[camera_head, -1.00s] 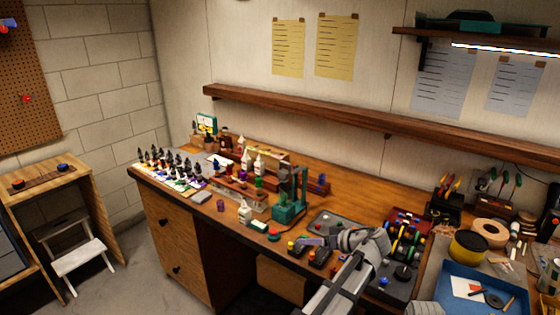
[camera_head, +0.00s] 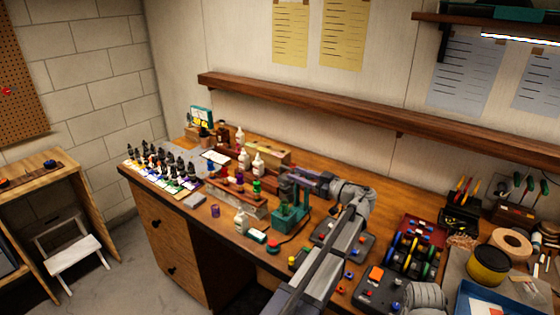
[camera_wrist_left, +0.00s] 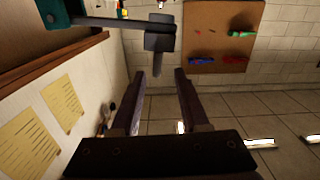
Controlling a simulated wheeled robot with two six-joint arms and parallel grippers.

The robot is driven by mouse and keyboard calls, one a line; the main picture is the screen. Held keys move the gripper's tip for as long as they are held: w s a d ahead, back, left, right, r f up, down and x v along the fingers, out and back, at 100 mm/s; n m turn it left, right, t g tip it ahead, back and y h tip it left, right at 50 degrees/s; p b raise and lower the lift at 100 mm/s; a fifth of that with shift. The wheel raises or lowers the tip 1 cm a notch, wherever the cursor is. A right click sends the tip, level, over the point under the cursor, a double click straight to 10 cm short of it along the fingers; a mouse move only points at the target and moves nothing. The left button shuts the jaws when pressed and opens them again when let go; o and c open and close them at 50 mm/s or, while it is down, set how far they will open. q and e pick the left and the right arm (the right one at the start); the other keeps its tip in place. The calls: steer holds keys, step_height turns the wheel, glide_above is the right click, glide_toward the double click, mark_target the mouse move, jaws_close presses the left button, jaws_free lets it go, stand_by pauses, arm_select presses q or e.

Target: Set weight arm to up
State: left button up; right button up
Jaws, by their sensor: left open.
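A teal bench device (camera_head: 290,217) stands on the workbench; its upper part is largely hidden behind my left gripper (camera_head: 290,183) in the head view. The left wrist view appears upside down. There the teal part (camera_wrist_left: 58,12) is at the upper left, with a dark grey arm (camera_wrist_left: 105,21) reaching sideways to a grey block (camera_wrist_left: 160,38) with a short pin; this looks like the weight arm. My left gripper (camera_wrist_left: 160,75) is open and empty. The block lies just beyond its fingertips, in line with the gap, apparently apart from them. My right gripper is not visible.
Dropper bottles (camera_head: 165,162) crowd the bench's left end. White bottles (camera_head: 258,165) and a small rack (camera_head: 240,200) stand left of the device. A wall shelf (camera_head: 350,125) runs behind. A red tray (camera_head: 418,230) and tools lie right.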

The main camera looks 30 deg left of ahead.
mark_target(284, 167)
arm_select(q)
steer(key=shift+w+a+r, duration=0.1)
steer(key=shift+w+a, duration=0.1)
steer(key=shift+a, duration=1.15)
steer(key=shift+w+a+f, duration=0.1)
steer(key=shift+w+a, duration=0.1)
steer(key=shift+a, duration=1.15)
steer(key=shift+w+a+r, duration=0.1)
steer(key=shift+w+a, duration=0.1)
steer(key=shift+a, duration=1.15)
jaws_close()
